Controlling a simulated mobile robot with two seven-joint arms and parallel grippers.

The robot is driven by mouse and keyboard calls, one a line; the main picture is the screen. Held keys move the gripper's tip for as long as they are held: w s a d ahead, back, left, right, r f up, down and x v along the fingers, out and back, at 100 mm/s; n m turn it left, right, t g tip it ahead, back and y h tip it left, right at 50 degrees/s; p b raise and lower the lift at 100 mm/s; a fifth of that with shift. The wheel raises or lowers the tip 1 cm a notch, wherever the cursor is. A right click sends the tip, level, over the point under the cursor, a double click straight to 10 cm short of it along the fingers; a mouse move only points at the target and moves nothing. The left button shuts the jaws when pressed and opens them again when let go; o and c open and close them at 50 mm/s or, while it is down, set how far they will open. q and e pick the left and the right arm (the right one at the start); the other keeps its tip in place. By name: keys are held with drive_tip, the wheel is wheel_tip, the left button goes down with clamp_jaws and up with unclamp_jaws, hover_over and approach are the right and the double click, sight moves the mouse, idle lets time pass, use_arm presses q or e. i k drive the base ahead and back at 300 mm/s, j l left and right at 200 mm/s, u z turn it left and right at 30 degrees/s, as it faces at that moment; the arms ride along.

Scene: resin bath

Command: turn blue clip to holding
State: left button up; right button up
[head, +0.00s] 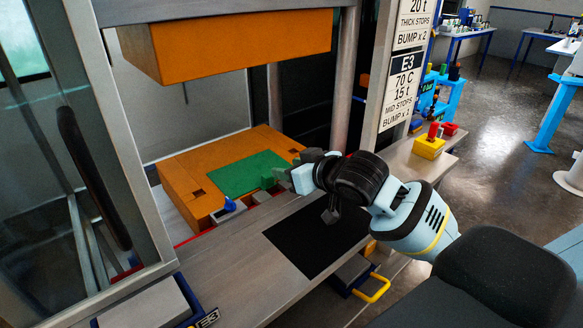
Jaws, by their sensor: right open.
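The blue clip (229,204) is a small blue piece on a grey mount at the front edge of the lower orange platen (180,184), left of my right gripper. My right gripper (284,176) is open, over the front right part of that platen, well to the right of the blue clip and apart from it. A small green piece (267,182) stands just left of its fingertips; I cannot tell whether they touch. My left gripper is not in view.
A green sheet (240,172) lies on the lower platen. The upper orange block (230,45) hangs above it. A black mat (318,236) lies on the grey front shelf. A yellow button box (429,147) stands at the right. A metal post (345,80) rises behind my right arm.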

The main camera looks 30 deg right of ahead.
sight(230, 206)
drive_tip(key=k+l, duration=0.1)
drive_tip(key=k, duration=0.4)
drive_tip(key=k+l, duration=0.1)
drive_tip(key=k, duration=0.4)
